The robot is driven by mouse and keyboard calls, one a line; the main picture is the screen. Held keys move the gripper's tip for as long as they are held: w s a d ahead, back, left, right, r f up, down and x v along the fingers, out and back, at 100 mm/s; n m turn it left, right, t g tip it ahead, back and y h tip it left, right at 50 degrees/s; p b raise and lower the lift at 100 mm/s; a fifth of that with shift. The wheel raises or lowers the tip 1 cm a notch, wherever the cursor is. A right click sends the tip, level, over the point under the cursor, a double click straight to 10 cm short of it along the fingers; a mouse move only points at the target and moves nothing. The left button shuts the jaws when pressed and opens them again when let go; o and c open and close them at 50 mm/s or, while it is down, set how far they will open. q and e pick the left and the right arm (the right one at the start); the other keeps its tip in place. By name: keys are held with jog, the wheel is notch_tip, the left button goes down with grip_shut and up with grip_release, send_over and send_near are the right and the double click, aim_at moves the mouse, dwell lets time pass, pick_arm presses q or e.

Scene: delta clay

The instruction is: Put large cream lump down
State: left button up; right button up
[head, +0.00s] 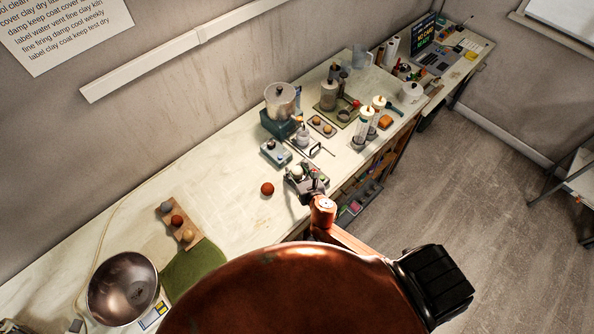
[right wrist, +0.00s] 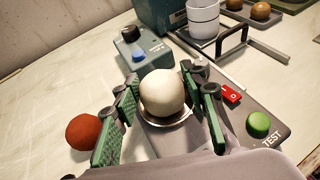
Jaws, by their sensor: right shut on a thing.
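The large cream lump (right wrist: 163,93) is a smooth pale ball between the green finger pads of my right gripper (right wrist: 160,105). My right gripper is shut on it, with one finger at each side. Directly under the lump is a small round metal pan (right wrist: 182,121) on a grey device with a red switch and a green button. I cannot tell whether the lump touches the pan. In the head view the lump (head: 297,172) shows small at my right gripper (head: 301,176), over the bench's front part. My left gripper is not in view.
A red-brown ball (head: 267,188) lies on the bench (head: 232,185) left of the gripper. A blue-grey box (head: 275,153) and a pot on a teal base (head: 281,100) stand behind. A board of lumps (head: 163,222), a green cloth (head: 195,268) and a metal bowl (head: 122,288) are at left.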

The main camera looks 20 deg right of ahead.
jog(key=o, duration=1.4)
jog(key=shift+f, duration=0.1)
jog(key=shift+r, duration=0.2)
jog(key=v, duration=1.2)
jog(key=shift+d, duration=0.1)
jog(key=shift+f, duration=0.1)
